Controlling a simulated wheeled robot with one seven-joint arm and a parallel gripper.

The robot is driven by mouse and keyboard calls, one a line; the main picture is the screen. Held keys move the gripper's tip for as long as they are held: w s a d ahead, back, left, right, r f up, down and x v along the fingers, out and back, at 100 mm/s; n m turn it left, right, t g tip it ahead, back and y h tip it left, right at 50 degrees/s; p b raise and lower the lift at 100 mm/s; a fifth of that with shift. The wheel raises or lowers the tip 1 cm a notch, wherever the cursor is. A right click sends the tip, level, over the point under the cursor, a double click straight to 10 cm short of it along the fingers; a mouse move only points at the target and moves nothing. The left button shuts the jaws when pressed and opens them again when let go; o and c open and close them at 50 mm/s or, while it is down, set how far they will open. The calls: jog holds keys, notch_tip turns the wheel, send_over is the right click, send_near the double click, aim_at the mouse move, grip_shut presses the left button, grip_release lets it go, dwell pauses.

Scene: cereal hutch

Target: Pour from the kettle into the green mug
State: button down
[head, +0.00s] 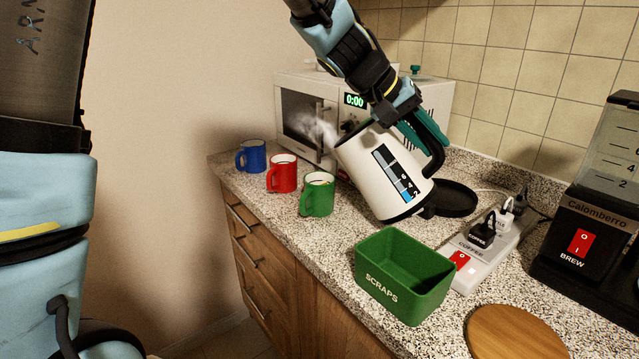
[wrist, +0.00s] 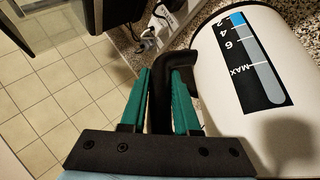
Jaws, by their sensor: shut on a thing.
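The white kettle (head: 378,178) is tilted to the left above the counter, its top open and steam rising at its spout side. It also shows in the wrist view (wrist: 220,85), with a blue level strip by its gauge. My gripper (head: 425,130) is shut on the kettle's black handle (head: 437,160); the green fingers (wrist: 165,100) sit on both sides of the handle in the wrist view. The green mug (head: 317,197) stands upright on the counter, left of and below the kettle's spout side, apart from it. I see no stream of liquid.
A red mug (head: 282,175) and a blue mug (head: 251,157) stand left of the green mug. A green scraps bin (head: 405,280) is in front of the kettle. The black kettle base (head: 456,199), a power strip (head: 482,255) and a coffee maker (head: 590,220) are right. A microwave (head: 300,115) stands behind.

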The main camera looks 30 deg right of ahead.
aim_at(412, 119)
jog(key=shift+w+a+r+h+b, duration=0.2)
jog(key=shift+w+r+h+b, duration=0.15)
jog(key=shift+b, duration=0.1)
jog(key=shift+w+a+r+n+g+h, duration=0.15)
jog(key=shift+w+a+r+g+h, duration=0.2)
jog(key=shift+r, duration=0.25)
jog(key=shift+w+a+r+n+g+h, duration=0.1)
jog(key=shift+w+r+n+g+h, duration=0.1)
jog(key=shift+r+g, duration=0.3)
jog(key=shift+w+a+r+g+h+b, duration=0.15)
jog(key=shift+w+a+g+h+b, duration=0.15)
jog(key=shift+w+a+g+h, duration=0.25)
jog(key=shift+r, duration=0.1)
jog(key=shift+w+a+r+n+g+h+b, duration=0.25)
jog(key=shift+w+h+b, duration=0.2)
jog(key=shift+b, duration=0.35)
jog(key=shift+w+a+r+n+g+h+b, duration=0.1)
jog(key=shift+w+a+n+g+h+b, duration=0.2)
jog(key=shift+b, duration=0.5)
dwell(4.2)
